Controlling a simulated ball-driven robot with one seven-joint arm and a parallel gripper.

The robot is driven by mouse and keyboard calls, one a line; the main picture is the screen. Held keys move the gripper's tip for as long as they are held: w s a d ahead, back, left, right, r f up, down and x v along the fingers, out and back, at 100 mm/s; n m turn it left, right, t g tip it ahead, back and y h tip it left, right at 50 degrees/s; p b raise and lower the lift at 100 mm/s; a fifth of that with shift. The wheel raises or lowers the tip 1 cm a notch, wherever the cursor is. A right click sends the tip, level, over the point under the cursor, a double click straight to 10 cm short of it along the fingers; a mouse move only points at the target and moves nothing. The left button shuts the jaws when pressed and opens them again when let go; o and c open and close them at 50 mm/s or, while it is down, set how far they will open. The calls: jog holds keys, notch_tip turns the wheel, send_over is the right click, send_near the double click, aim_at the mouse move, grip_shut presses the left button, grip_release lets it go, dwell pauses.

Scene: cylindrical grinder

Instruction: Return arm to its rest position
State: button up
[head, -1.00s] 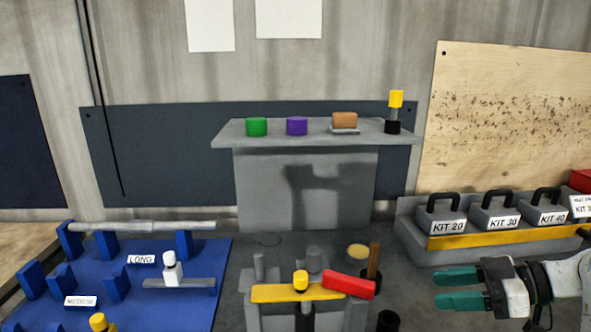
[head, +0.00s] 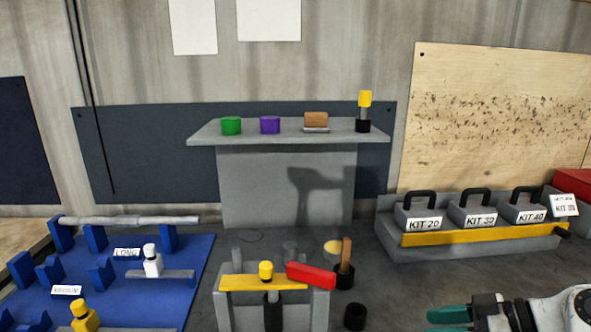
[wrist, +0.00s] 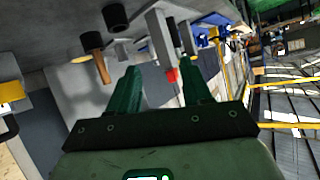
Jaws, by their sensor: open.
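My gripper (head: 455,320) is at the lower right edge of the head view, with only part of its green fingers showing there. In the wrist view my gripper (wrist: 160,92) has its two green fingers apart, with nothing between them. It is well to the right of the grey fixture with the yellow bar (head: 245,283) and the red block (head: 311,276), and holds nothing. My arm's white wrist links show at the lower right of the head view.
Kit boxes (head: 418,217) stand on a grey rack with a yellow front strip (head: 470,233), above my gripper in the picture. A black cup (head: 355,317) stands left of it. A raised grey shelf (head: 290,132) holds coloured cylinders. A blue board (head: 190,262) lies left. Bench between cup and gripper is clear.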

jog(key=s+a+f+m+g+h, duration=0.1)
jog(key=s+a+f+m+h, duration=0.15)
jog(key=s+f, duration=0.5)
jog(key=s+a+f+m+g+h, duration=0.15)
jog(key=s+f+m, duration=0.3)
jog(key=f, duration=0.55)
jog(key=s+d+f+m+g+h, duration=0.1)
jog(key=s+d+f+m+h, duration=0.1)
jog(key=s, duration=0.8)
jog(key=s+d+f+m+g+h, duration=0.1)
jog(key=s+d+f+m+h, duration=0.1)
jog(key=s, duration=0.8)
jog(key=d+f+h, duration=0.1)
jog(key=f+h, duration=0.1)
jog(key=h, duration=0.1)
jog(key=shift+s, duration=0.3)
jog(key=shift+d, duration=0.1)
